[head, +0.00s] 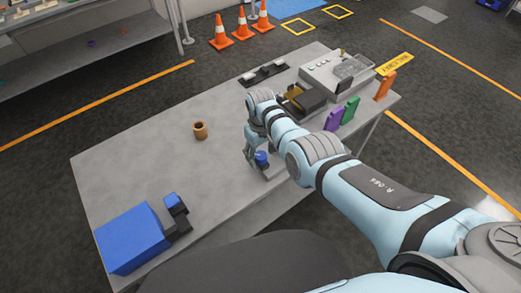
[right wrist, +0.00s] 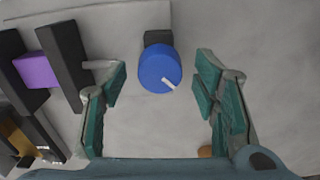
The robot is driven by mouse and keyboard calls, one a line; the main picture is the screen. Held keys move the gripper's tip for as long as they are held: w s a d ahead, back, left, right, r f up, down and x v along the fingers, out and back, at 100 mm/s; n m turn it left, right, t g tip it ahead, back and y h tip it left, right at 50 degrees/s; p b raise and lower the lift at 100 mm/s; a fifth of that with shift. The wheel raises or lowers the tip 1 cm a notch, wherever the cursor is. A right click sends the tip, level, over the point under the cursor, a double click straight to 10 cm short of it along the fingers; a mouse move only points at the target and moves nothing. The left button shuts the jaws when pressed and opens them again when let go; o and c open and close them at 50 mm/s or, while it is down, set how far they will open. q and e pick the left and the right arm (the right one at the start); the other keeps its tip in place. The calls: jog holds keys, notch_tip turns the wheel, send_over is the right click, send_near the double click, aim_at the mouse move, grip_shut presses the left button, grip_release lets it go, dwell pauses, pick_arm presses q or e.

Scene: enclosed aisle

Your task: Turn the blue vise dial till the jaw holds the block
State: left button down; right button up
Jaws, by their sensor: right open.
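The blue dial (right wrist: 159,68) has a white pointer mark toward its lower right in the right wrist view. It also shows in the head view (head: 261,157), at the near side of the grey table. My right gripper (right wrist: 160,85) is open, with one green-padded finger on each side of the dial and a visible gap to both. In the head view my right gripper (head: 254,152) is over the dial. The purple block (right wrist: 37,71) is between two dark vise jaws (right wrist: 66,66); I cannot tell whether it is clamped. My arm hides the vise in the head view. My left gripper is not visible.
A blue box (head: 130,238) stands at the table's left front corner and a brown cup (head: 200,130) near its middle. A grey panel (head: 335,72), a dark fixture (head: 302,99) and coloured upright pieces (head: 350,109) crowd the far right. The table's left middle is clear.

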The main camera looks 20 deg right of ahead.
aim_at(261, 155)
notch_tip(261, 155, up, 12)
dwell(0.3)
